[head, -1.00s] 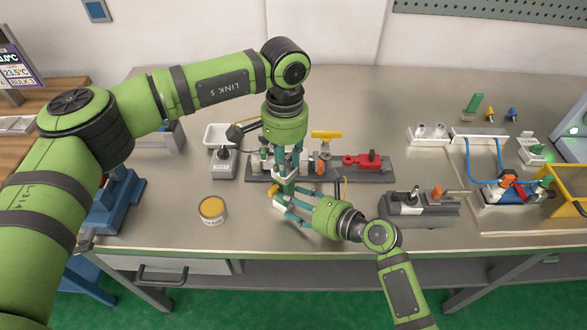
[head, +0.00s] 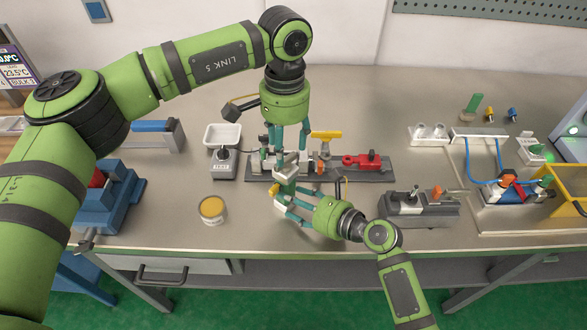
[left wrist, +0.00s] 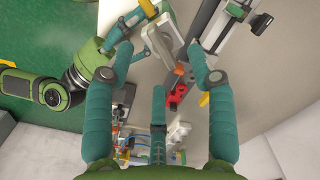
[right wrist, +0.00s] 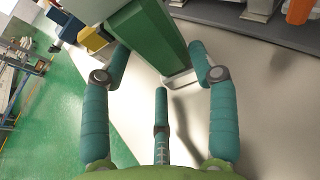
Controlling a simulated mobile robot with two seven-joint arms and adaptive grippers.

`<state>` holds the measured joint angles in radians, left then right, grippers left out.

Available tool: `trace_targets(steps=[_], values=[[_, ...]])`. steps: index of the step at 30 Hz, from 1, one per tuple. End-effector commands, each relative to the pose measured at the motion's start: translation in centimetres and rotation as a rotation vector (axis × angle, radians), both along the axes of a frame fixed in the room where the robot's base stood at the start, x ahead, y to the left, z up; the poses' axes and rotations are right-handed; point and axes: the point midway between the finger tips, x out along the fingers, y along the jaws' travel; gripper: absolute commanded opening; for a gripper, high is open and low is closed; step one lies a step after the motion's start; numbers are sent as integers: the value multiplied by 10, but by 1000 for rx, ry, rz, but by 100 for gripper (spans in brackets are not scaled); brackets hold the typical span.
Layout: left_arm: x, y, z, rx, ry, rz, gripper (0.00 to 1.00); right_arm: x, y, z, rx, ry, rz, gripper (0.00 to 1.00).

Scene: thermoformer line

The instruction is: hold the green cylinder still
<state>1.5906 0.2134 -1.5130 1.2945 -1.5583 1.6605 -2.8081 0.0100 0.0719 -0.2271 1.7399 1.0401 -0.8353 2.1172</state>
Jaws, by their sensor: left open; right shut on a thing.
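The green cylinder (head: 286,186) is in my right gripper (head: 283,201), above the front of the table. In the right wrist view the green cylinder (right wrist: 150,42) looks flat-sided, with a pale grey edge at its lower end, and stands between the fingers of my right gripper (right wrist: 160,68). A pale grey part (head: 285,160) sits at its upper end in the head view. My left gripper (head: 287,148) is open, pointing down just above that part. In the left wrist view the pale grey part (left wrist: 172,42) lies between and beyond its spread fingers (left wrist: 160,50).
A dark fixture rail (head: 330,175) with a red clamp (head: 362,160) and a yellow handle (head: 326,135) lies just behind. A grey switch box (head: 224,163), a yellow-topped tin (head: 212,210) and a grey fixture (head: 420,207) stand around. The table front between tin and right gripper is clear.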

Motion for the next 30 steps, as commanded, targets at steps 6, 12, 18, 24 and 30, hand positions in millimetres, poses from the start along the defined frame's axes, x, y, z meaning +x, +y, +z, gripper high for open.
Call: trace_targets(steps=[6, 12, 18, 24, 30], values=[[1, -2, 47, -1, -1, 0, 56, -3, 2, -3, 1, 10, 7, 1], [1, -2, 71, -1, 1, -2, 56, -3, 2, -3, 1, 10, 8, 1], [1, -2, 76, 0, 1, -3, 56, -3, 2, -3, 1, 10, 8, 1], [1, -2, 76, 0, 1, -1, 36, -3, 2, -3, 1, 10, 8, 1], [1, -2, 74, 2, -1, 120, 34, -3, 2, -3, 1, 10, 8, 1]])
